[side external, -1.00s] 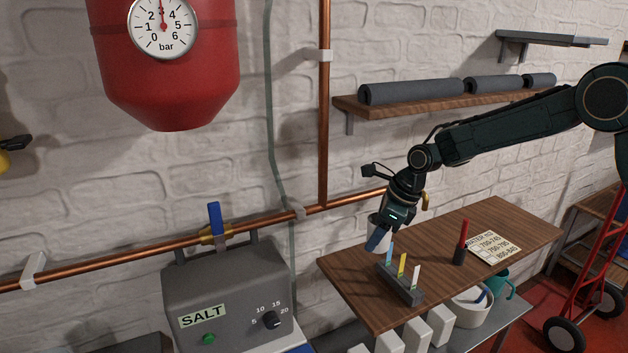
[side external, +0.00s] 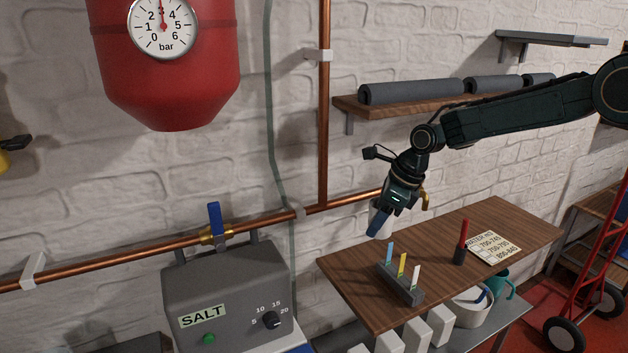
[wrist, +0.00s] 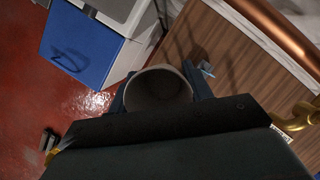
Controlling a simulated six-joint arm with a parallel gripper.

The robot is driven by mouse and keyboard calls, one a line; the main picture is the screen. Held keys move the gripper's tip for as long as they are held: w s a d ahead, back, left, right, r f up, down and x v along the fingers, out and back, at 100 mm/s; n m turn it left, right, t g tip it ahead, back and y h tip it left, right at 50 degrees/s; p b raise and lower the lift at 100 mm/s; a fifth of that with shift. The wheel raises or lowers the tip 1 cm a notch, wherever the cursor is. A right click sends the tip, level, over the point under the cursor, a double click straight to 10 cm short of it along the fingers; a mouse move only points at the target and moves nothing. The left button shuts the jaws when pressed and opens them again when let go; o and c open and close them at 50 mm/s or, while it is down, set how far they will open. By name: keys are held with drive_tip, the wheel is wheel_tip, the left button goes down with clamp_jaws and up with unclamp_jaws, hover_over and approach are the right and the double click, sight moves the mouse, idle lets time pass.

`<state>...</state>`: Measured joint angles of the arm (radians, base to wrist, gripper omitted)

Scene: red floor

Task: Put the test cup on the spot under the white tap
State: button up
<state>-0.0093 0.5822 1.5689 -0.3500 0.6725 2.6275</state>
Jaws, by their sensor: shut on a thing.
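My gripper (side external: 381,219) is shut on the test cup (side external: 374,211), a pale cup partly hidden behind a blue-grey finger in the side view. The cup is above the left back part of the wooden worktop (side external: 460,246), apart from it. In the wrist view the round open mouth of the cup (wrist: 158,90) shows between the two fingers of my gripper (wrist: 160,92), and its inside looks dark and empty. A brass tap (side external: 425,201) is on the wall pipe just right of my gripper. I cannot make out a white tap or the spot under it.
A grey holder (side external: 400,284) with blue, yellow and white strips stands at the worktop's front. A red-and-black marker (side external: 462,243) and a printed card (side external: 494,247) are to its right. A copper pipe (side external: 345,201) runs along the wall. A grey salt unit (side external: 226,288) is left.

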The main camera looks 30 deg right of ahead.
drive_tip(key=shift+s+d+f+n+g, duration=0.25)
drive_tip(key=shift+f+n, duration=0.15)
drive_tip(key=shift+n, duration=0.15)
drive_tip(key=shift+s+d+f+n+g, duration=0.15)
drive_tip(key=shift+s+d+f+n, duration=0.1)
drive_tip(key=shift+f+n, duration=0.25)
drive_tip(key=s+d+f+n+g+h, duration=0.1)
drive_tip(key=s+d+f+n+g, duration=0.2)
drive_tip(key=n, duration=0.9)
drive_tip(key=s+d+f+n+g+h, duration=0.2)
drive_tip(key=s+d+f+n+g, duration=0.2)
drive_tip(key=s+f+n, duration=0.3)
drive_tip(key=shift+s+n, duration=2.05)
drive_tip(key=shift+n, duration=0.9)
drive_tip(key=shift+w, duration=0.1)
